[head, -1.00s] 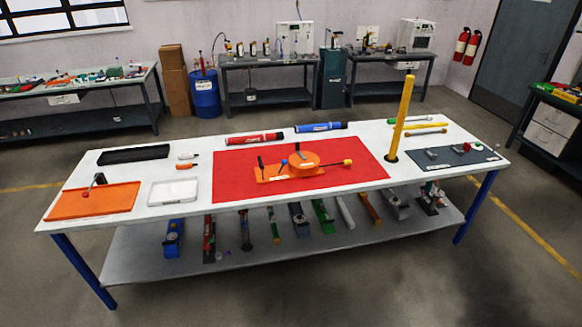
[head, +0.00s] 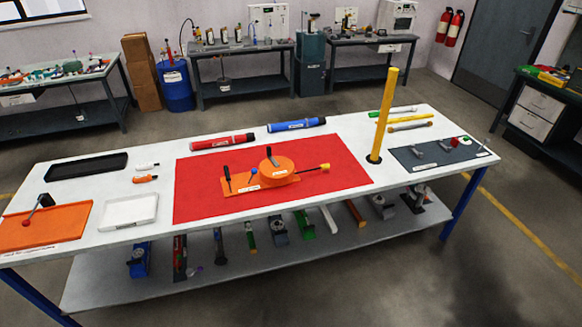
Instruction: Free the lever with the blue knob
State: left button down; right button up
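The orange pump fixture (head: 262,181) sits on the red mat (head: 200,205) in the middle of the white table. A short lever with a blue knob (head: 252,171) stands on it, just left of the round orange disc (head: 276,167). A black-handled lever (head: 227,172) stands at the fixture's left end. A dark handle (head: 271,153) rises from the disc. What holds the blue-knob lever is too small to make out. Neither of my grippers is in view.
A tall yellow post (head: 384,115) stands right of the mat. Red (head: 222,141) and blue (head: 296,125) markers lie behind it. An orange tray (head: 70,225), a white tray (head: 128,211) and a black tray (head: 88,166) lie left. A dark mat (head: 430,153) lies right.

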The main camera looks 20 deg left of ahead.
aim_at(253, 170)
jog(key=u, duration=0.05)
jog(key=i, duration=0.75)
jog(key=u, duration=0.75)
jog(key=i, duration=0.5)
jog(key=u, duration=0.45)
